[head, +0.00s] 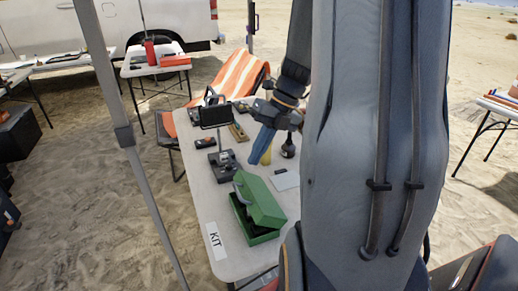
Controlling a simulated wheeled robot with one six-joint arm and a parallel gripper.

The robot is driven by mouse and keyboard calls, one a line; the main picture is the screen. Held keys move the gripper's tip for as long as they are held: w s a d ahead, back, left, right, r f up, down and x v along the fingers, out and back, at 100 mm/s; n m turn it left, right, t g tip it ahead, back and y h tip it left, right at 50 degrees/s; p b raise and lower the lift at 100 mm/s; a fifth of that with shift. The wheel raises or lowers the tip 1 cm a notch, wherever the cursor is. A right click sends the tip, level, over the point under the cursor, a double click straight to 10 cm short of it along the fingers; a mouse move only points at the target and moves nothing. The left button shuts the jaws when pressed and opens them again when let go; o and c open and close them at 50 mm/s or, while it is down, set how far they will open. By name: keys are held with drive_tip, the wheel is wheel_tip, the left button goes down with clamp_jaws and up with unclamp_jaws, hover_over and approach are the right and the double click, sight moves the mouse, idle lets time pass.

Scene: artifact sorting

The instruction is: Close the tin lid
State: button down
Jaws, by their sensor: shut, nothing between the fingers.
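A green tin (266,236) stands near the front end of the white table. Its green lid (263,197) is tilted up over it, and a dark gap shows between lid and tin at the left and front. My gripper (257,159) is shut and empty, with its blue fingers pointing down above the table, beyond the lid and apart from it. Part of my arm blocks the view to the right of the tin.
A "KIT" label (215,241) lies at the front left. A striped deck chair (238,78) stands behind. A grey pole (133,150) rises left of the table.

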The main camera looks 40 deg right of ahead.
hover_over(242, 182)
drive_tip(key=s+a, duration=0.3)
drive_tip(key=s, duration=0.2)
drive_tip(key=f, duration=0.8)
drive_tip(key=shift+w+d+f+p, duration=0.1)
drive_tip(key=shift+d+f+p, duration=0.15)
drive_tip(key=shift+p, duration=0.1)
drive_tip(key=shift+a, duration=0.15)
